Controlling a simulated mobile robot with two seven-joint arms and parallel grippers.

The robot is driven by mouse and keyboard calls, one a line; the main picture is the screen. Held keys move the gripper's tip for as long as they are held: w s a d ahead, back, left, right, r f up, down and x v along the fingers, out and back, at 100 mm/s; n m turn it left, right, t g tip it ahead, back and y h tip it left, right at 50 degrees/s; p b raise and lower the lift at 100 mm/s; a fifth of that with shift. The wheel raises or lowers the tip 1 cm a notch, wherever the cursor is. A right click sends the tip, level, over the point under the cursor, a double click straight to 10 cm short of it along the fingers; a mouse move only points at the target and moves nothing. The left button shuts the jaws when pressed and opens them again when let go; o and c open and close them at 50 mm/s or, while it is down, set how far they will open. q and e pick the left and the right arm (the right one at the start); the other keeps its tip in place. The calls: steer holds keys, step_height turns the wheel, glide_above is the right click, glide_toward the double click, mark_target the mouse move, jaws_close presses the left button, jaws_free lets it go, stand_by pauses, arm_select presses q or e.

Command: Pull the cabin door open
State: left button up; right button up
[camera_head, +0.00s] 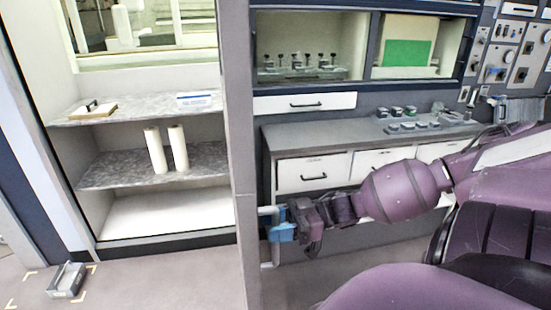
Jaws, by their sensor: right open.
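The cabin door seems to be the tall grey panel (240,150) that runs from top to bottom of the head view, seen nearly edge-on. A pale upright bar handle (266,250) stands off its right side, low down. My right gripper (281,229), with blue fingers, reaches in from the right on a purple arm. Its open fingers are at the handle and overlap it in the picture. I cannot tell whether they touch it. My left gripper is not in view.
Left of the panel, open shelves (115,181) hold two white cylinders (167,150). A grey tray (67,280) lies on the floor at lower left. To the right stands a counter (300,142) with drawers and a control panel (505,60).

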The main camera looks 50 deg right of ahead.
steer(key=p+v, duration=0.1)
steer(key=v, duration=0.9)
steer(key=shift+s+d, duration=0.25)
steer(key=shift+d, duration=0.1)
steer(key=shift+r, duration=0.1)
stand_by(0.5)
